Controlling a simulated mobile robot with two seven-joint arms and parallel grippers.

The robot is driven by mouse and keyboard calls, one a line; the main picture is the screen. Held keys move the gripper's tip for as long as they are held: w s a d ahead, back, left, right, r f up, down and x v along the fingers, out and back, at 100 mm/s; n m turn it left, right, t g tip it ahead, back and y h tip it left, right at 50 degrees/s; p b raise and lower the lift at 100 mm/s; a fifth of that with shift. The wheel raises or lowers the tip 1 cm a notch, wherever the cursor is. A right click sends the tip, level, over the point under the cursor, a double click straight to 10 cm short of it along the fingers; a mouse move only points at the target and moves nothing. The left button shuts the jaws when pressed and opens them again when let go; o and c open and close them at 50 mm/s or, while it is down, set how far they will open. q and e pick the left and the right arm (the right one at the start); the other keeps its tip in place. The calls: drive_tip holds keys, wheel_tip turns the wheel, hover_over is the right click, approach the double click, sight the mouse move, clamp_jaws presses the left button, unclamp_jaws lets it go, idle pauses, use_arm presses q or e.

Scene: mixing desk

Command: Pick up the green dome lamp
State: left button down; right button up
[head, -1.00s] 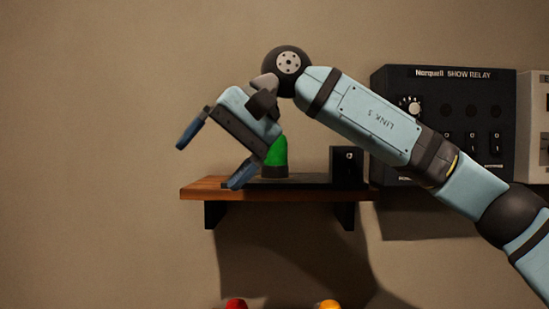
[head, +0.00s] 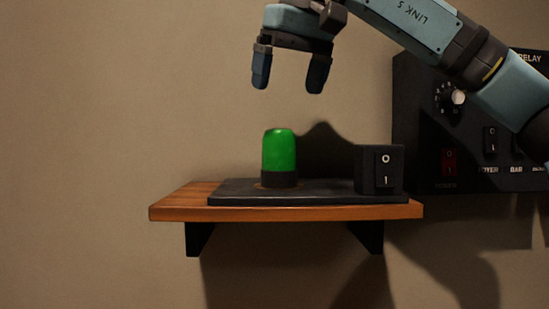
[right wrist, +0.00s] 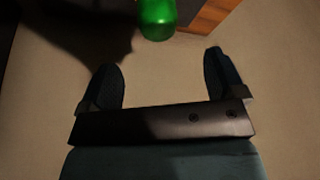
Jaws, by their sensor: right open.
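The green dome lamp (head: 279,152) stands upright on a dark base plate (head: 330,190) on a wooden wall shelf (head: 180,202). My right gripper (head: 288,84) is open and empty, pointing down above the lamp with a clear gap between its fingertips and the lamp's top. In the right wrist view the lamp (right wrist: 157,18) shows at the top edge, partly cut off, beyond the two spread fingers (right wrist: 165,80). My left gripper is not in view.
A black switch box (head: 379,169) stands on the plate to the right of the lamp. A black panel (head: 470,135) with a knob and switches is on the wall farther right. The shelf's left end is bare.

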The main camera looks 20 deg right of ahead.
hover_over(279, 148)
drive_tip(key=w+d, duration=0.1)
wheel_tip(279, 148, down, 6)
drive_tip(key=shift+r, duration=0.2)
drive_tip(key=shift+w+f+p, duration=0.15)
drive_tip(key=shift+f+p, duration=0.2)
drive_tip(key=shift+f, duration=0.15)
drive_tip(key=x, duration=0.2)
drive_tip(key=p+x, duration=0.1)
drive_tip(key=x, duration=0.1)
drive_tip(key=shift+s+d+f, duration=0.2)
drive_tip(key=shift+s, duration=0.1)
drive_tip(key=shift+w+f, duration=0.15)
drive_tip(key=shift+f, duration=0.05)
drive_tip(key=shift+a, duration=0.1)
drive_tip(key=shift+c, duration=1.4)
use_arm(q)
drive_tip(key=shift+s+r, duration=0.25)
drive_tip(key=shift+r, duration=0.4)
use_arm(e)
drive_tip(key=c, duration=0.9)
drive_tip(key=shift+o, duration=0.2)
drive_tip(key=shift+r, duration=0.1)
